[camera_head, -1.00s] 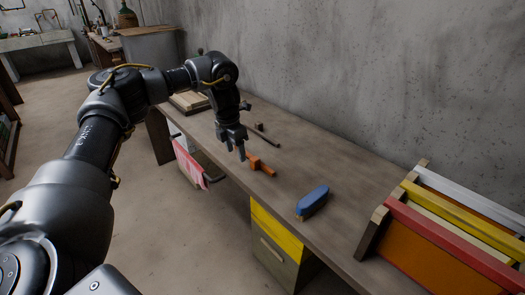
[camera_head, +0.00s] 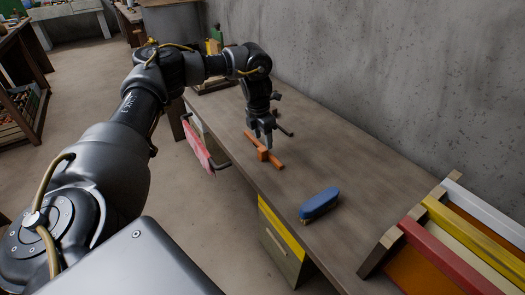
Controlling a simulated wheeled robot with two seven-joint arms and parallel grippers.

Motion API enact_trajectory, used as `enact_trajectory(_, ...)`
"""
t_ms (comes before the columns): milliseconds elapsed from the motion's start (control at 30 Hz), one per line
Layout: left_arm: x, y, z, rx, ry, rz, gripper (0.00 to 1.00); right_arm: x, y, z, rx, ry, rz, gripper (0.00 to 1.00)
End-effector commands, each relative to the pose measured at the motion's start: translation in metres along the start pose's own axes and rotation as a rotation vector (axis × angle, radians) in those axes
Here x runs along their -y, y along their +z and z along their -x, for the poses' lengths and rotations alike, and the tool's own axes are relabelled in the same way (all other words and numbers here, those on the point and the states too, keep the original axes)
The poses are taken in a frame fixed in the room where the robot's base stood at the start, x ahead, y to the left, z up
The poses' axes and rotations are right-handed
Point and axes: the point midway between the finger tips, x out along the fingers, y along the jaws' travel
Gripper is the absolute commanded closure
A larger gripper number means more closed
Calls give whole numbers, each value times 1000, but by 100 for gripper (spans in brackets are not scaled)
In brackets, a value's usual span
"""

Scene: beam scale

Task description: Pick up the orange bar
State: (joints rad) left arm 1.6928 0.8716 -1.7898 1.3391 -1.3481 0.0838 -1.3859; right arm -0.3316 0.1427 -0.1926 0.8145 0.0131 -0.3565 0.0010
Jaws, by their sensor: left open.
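The orange bar (camera_head: 274,160) lies on the brown workbench (camera_head: 330,165), with a small raised block on its middle. My left gripper (camera_head: 265,141) points down from above, its fingertips right at the bar's raised part. It is open. The fingers hide part of the bar, and I cannot tell whether they touch it. My right gripper is not in view.
A blue brush (camera_head: 319,203) lies on the bench nearer to me. A rack of red, yellow and white frames (camera_head: 450,235) stands at the right end. A dark rod (camera_head: 286,132) lies behind the gripper. A pink cloth (camera_head: 198,147) hangs at the bench's left edge.

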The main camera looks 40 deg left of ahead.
Motion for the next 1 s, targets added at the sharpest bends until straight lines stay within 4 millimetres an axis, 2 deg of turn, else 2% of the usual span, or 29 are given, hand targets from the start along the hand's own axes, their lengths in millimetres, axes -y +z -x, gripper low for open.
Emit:
enact_trajectory(200,0,1,-7,0,0,-1,45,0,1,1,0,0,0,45)
enact_trajectory(333,-2,1,-25,-4,0,-1,45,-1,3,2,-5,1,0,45)
enact_trajectory(533,-3,1,-50,-2,0,-1,45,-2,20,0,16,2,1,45)
enact_trajectory(833,-3,2,-54,0,0,-1,45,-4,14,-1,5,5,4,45)
enact_trajectory(1000,-3,2,-54,0,0,-1,68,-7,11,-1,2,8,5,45)
